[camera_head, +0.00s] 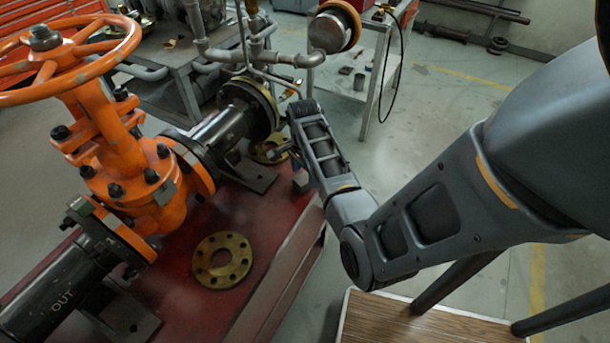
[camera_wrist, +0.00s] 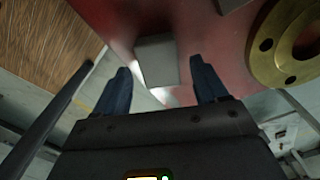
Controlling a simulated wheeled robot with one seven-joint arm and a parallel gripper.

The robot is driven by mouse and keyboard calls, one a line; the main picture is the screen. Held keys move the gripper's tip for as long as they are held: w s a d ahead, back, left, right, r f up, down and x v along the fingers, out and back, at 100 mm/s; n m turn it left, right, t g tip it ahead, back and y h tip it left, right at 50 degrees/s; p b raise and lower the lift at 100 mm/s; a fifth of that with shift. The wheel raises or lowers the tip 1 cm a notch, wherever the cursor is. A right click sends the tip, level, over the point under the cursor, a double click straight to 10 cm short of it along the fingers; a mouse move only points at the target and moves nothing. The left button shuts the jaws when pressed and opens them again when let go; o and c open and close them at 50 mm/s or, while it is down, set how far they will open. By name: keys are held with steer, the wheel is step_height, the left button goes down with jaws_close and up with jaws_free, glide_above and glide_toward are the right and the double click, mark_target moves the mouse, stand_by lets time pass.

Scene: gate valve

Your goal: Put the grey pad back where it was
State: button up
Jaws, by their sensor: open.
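The grey pad (camera_wrist: 156,60) is a small grey block. In the wrist view it lies on the red bench top close to its edge, ahead of and between my two fingertips. In the head view a small grey block (camera_head: 301,182) at the bench's right edge, beneath my wrist, looks like the same pad. My gripper (camera_wrist: 160,76) is open, with a finger on either side of the pad's line and gaps showing on both sides. No grip on the pad is visible. In the head view my wrist hides most of the gripper.
The red bench (camera_head: 190,300) carries an orange gate valve (camera_head: 125,170) with a handwheel and black pipes. One brass flange (camera_head: 222,260) lies in front; another (camera_head: 268,150) lies near my gripper. A wooden-topped table (camera_head: 420,322) stands at lower right. Pipework stands behind.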

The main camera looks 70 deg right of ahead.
step_height(320, 180, up, 9)
steer(key=n+t+h, duration=0.2)
steer(key=n+h, duration=0.2)
steer(key=n, duration=0.3)
glide_toward(304, 177)
steer(key=s+a+f, duration=0.2)
steer(key=s+a+r+n+t+h, duration=0.15)
steer(key=a+n+t, duration=0.25)
steer(key=a+n, duration=0.4)
steer(key=s+a+r+n+t+y, duration=0.2)
steer(key=s+a+r+n+t, duration=0.2)
steer(key=a+r, duration=0.6)
steer(key=s+a+r+n+t+y, duration=0.3)
steer(key=s+a+r+n+t, duration=0.2)
steer(key=a+r, duration=0.6)
steer(key=shift+s+a+n+y, duration=0.35)
steer(key=shift+s+a+n, duration=0.3)
steer(key=shift+s, duration=0.5)
